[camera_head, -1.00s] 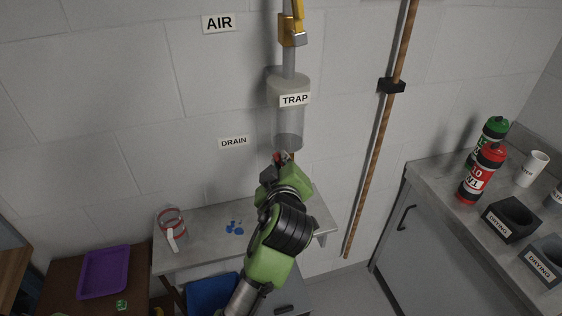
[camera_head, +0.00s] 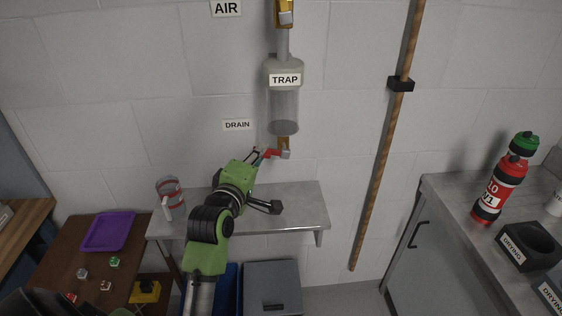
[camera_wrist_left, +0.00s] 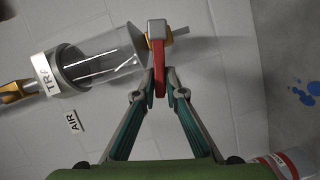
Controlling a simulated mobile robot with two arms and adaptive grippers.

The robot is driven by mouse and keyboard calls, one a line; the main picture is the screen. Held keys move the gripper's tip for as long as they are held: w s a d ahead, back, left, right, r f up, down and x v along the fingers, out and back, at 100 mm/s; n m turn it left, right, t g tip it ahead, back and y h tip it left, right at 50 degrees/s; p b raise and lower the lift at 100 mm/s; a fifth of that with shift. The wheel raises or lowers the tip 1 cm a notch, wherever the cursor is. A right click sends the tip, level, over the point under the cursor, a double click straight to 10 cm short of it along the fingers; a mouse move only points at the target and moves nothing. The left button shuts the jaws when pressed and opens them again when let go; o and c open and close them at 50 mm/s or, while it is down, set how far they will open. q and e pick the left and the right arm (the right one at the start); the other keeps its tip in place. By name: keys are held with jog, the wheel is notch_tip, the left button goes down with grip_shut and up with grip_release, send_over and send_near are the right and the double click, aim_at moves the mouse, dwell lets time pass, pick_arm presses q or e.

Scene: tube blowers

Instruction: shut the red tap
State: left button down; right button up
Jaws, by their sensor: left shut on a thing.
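The red tap (camera_head: 272,153) is the red lever on the brass drain valve (camera_head: 284,142) under the clear TRAP vessel (camera_head: 284,105). In the head view the lever points sideways, to the left of the valve. My left gripper (camera_head: 259,156) reaches it from the lower left. In the left wrist view my left gripper (camera_wrist_left: 159,82) has its fingertips closed on the red lever (camera_wrist_left: 158,70), below a grey end block. The TRAP vessel also shows in the left wrist view (camera_wrist_left: 105,58). My right gripper is not in view.
A grey shelf (camera_head: 300,210) stands below the tap, with a clear jug with red bands (camera_head: 170,198) at its left. Blue spots (camera_wrist_left: 308,94) show in the left wrist view. A vertical wooden pole (camera_head: 385,150) is right of the trap. A counter with bottles (camera_head: 500,188) stands at right.

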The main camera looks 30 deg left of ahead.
pick_arm(q)
jog(key=shift+f+n, duration=0.3)
jog(key=shift+f, duration=0.05)
jog(key=shift+a+f+n+t+b, duration=0.1)
jog(key=shift+f+n+t+b, duration=0.15)
jog(key=shift+n+t+b, duration=0.2)
jog(key=shift+n, duration=0.25)
jog(key=shift+f, duration=0.1)
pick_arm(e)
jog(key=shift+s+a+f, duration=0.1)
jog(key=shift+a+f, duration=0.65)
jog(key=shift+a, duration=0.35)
pick_arm(q)
jog(key=c, duration=2.2)
grip_release()
jog(key=shift+o, duration=0.2)
jog(key=shift+w, duration=0.2)
notch_tip(320, 180, up, 10)
jog(key=shift+f, duration=0.15)
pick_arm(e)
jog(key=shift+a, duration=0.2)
